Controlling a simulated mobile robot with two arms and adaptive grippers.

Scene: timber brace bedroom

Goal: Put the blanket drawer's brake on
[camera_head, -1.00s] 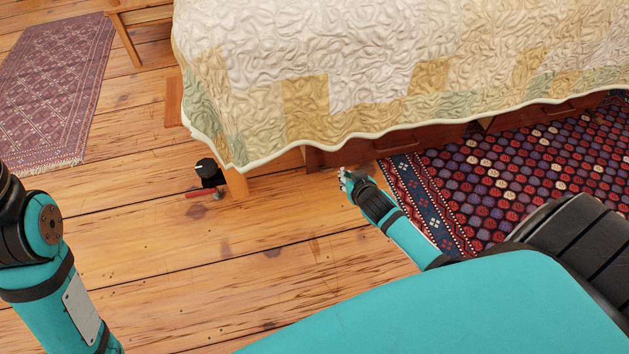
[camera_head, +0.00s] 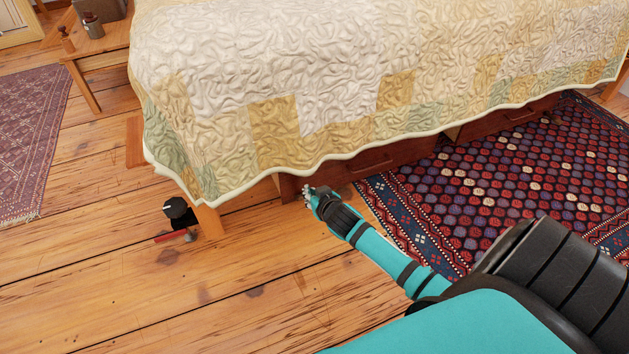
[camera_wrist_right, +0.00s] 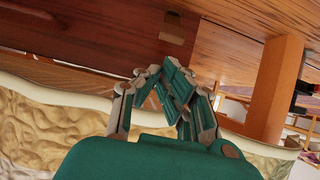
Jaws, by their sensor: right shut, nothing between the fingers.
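The wooden drawer (camera_head: 375,160) nearest my right gripper sits under the bed, partly covered by the hanging quilt. I cannot tell from its front whether it is the blanket drawer. A black round part (camera_head: 178,211) with a red bar (camera_head: 173,237) stands on the floor beside the bed's near leg (camera_head: 211,220); whether it is the brake is unclear. My right gripper (camera_head: 308,193) is low near the drawer's left end, shut and empty. The right wrist view shows its closed fingers (camera_wrist_right: 165,78), with the leg (camera_wrist_right: 275,90) to their right. My left gripper is out of view.
The quilt (camera_head: 290,130) hangs low over the bed's side. A second drawer (camera_head: 510,118) is farther right. A patterned rug (camera_head: 480,190) lies before the drawers. The plank floor at lower left is clear. A small table (camera_head: 100,42) stands at upper left.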

